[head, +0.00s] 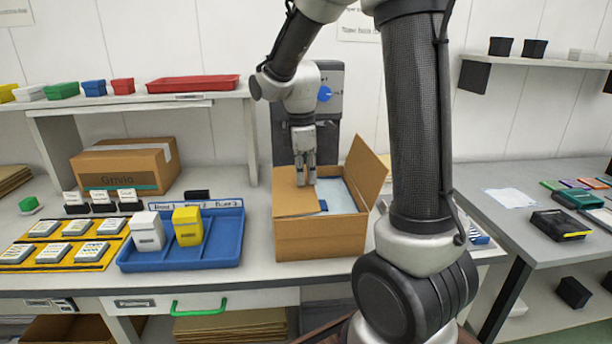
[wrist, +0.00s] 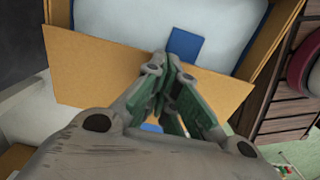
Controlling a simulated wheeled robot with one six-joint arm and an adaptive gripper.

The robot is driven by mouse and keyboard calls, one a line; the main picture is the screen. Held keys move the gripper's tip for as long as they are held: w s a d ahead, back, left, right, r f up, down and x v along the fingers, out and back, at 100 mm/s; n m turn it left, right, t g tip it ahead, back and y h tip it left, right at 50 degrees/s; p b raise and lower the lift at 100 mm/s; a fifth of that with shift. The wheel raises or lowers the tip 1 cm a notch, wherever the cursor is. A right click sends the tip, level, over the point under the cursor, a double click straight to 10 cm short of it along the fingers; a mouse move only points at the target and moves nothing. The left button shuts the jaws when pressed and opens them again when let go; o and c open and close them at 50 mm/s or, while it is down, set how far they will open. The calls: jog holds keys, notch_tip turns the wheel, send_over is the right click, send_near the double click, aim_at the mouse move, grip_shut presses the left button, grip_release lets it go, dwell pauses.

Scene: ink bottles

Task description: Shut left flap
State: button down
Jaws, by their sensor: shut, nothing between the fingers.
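The open cardboard box (head: 318,240) stands on the workbench. Its left flap (head: 292,203) lies folded inward over the left part of the opening, nearly level; it also shows in the wrist view (wrist: 90,70). My gripper (head: 308,184) is shut and empty, pointing down at the flap's inner edge. In the wrist view my gripper's fingertips (wrist: 172,70) overlap that edge; whether they touch it I cannot tell. The right flap (head: 367,170) stands up, leaning outward. Pale contents and a blue piece (wrist: 185,43) show inside the box.
A blue tray (head: 215,254) with a white and a yellow bottle box stands left of the carton. A closed carton (head: 120,168) sits behind it, under a shelf (head: 140,103). A grey device (head: 331,100) stands behind the open box. My arm hides the bench at right.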

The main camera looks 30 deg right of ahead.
aim_at(308, 185)
jog(key=shift+d+f, duration=0.1)
jog(key=shift+f, duration=0.4)
jog(key=shift+s+f, duration=0.3)
jog(key=shift+f, duration=0.05)
jog(key=shift+w+r, duration=0.2)
jog(key=shift+r, duration=0.7)
notch_tip(308, 185, up, 13)
jog(key=shift+r, duration=0.15)
jog(key=shift+s+d, duration=0.1)
